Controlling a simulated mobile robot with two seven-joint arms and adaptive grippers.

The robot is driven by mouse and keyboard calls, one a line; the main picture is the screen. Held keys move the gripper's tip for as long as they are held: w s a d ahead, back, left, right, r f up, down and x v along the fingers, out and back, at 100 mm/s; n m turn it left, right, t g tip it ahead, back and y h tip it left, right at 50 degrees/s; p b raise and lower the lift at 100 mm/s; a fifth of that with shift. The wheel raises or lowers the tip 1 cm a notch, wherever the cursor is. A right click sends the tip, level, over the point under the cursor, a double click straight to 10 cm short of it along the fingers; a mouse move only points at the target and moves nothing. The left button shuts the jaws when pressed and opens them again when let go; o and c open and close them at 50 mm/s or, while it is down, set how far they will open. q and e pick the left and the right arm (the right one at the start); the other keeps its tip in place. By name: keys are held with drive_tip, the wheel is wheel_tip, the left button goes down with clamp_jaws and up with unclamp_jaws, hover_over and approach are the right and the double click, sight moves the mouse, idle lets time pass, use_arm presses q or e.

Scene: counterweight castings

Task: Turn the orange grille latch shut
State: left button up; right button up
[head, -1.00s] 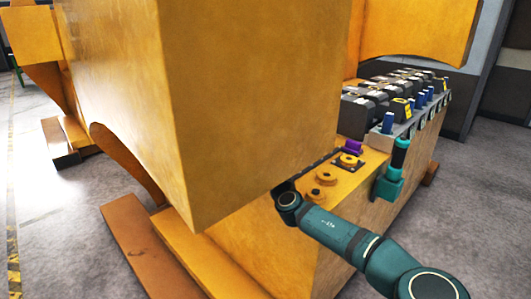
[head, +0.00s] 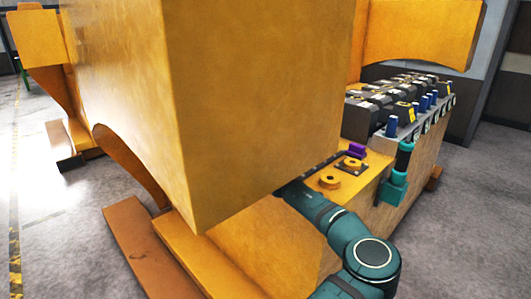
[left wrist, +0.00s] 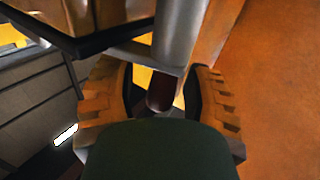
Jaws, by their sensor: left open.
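The orange grille latch cannot be made out for sure in either view. In the left wrist view my left gripper (left wrist: 160,82) is open, with its two ridged tan fingers spread. Between and beyond the fingers stands a dark red, rounded piece (left wrist: 160,92) below a grey post (left wrist: 180,35). I cannot tell whether the fingers touch it. A yellow patch shows behind it. In the head view a teal arm of mine reaches up from the bottom, and its hand is hidden behind the large orange casting (head: 250,100).
An orange wall (left wrist: 275,80) lies close on the right in the left wrist view. Dark boxes (head: 370,110) stand behind.

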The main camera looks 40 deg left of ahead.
use_arm(q)
clamp_jaws()
drive_tip(key=shift+g, duration=0.3)
drive_tip(key=shift+s+a+n+g+y, duration=0.1)
drive_tip(key=shift+s+n+g+y, duration=0.1)
drive_tip(key=shift+n+g+y, duration=1.05)
drive_tip(key=shift+g+h, duration=0.25)
drive_tip(key=shift+g, duration=0.1)
drive_tip(key=shift+f, duration=0.1)
unclamp_jaws()
